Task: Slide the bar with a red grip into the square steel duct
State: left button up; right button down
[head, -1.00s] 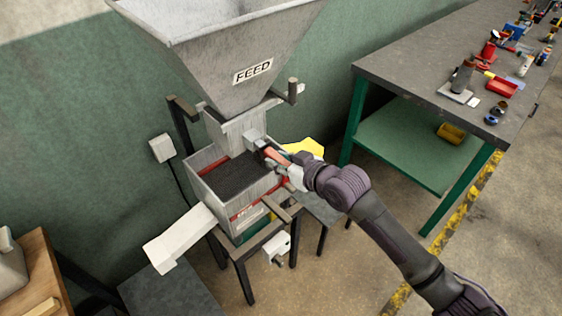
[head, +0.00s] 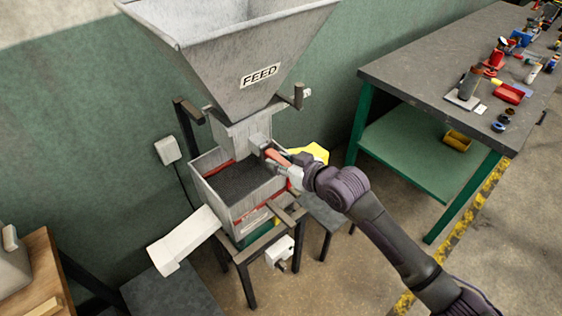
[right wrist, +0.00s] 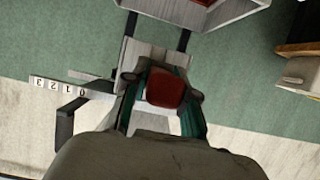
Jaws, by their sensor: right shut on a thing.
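The square steel duct (head: 238,134) hangs below the grey FEED hopper (head: 245,75), above a box of dark grain. My right gripper (head: 277,158) is at the duct's right side, shut on the red grip of the bar (head: 272,155). In the right wrist view the red grip (right wrist: 166,88) sits between the two fingers of my right gripper (right wrist: 163,98). A pale steel part lies just beyond the grip there. How far the bar is inside the duct is hidden. My left gripper is not in view.
The grain box (head: 206,184) stands on a dark frame with a white chute at its left. A yellow part (head: 316,152) is behind my right gripper. A workbench (head: 410,70) with tools stands at the right. A white scale plate (right wrist: 60,86) shows in the wrist view.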

jog(key=shift+w+a+r, duration=0.15)
jog(key=shift+w+a, duration=0.25)
jog(key=shift+w, duration=0.1)
dwell(0.3)
